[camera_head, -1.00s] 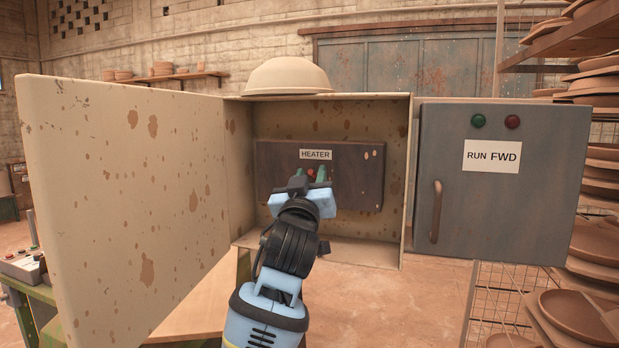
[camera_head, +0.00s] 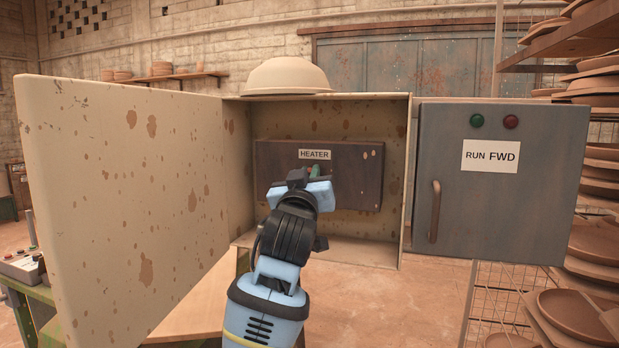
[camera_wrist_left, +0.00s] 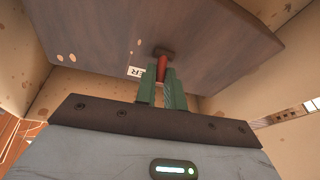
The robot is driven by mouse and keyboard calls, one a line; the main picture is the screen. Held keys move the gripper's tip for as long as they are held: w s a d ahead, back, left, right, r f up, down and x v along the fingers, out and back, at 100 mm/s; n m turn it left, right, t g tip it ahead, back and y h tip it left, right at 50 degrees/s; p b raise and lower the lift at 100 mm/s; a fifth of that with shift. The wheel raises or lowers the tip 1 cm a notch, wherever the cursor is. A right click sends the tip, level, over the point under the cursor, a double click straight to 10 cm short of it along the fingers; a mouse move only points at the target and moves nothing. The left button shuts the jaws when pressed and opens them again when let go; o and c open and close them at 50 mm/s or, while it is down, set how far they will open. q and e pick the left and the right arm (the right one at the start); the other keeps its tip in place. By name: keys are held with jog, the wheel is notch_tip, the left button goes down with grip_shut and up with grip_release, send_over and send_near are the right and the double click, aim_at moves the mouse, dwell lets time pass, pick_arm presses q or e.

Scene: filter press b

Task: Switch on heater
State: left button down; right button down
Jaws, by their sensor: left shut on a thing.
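The heater panel (camera_head: 346,178) is a dark brown board marked HEATER (camera_head: 315,155), at the back of an open, rust-spotted cream box (camera_head: 364,247). It also shows in the left wrist view (camera_wrist_left: 200,45). A red switch lever (camera_wrist_left: 161,66) stands out from a brown base on the panel. My left gripper (camera_wrist_left: 162,84) has its green fingers shut on the red lever. In the head view my left gripper (camera_head: 312,172) is in front of the panel below the label and hides most of the lever. My right gripper is not in view.
The box's open door (camera_head: 130,190) spreads to the left. A bowl (camera_head: 287,76) sits upside down on top. A grey cabinet (camera_head: 500,205) marked RUN FWD, with a handle (camera_head: 435,211), stands to the right. Shelves of plates (camera_head: 590,240) are at far right.

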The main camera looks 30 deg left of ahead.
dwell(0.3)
pick_arm(q)
jog(key=c, duration=1.5)
grip_release()
jog(key=shift+v, duration=3.95)
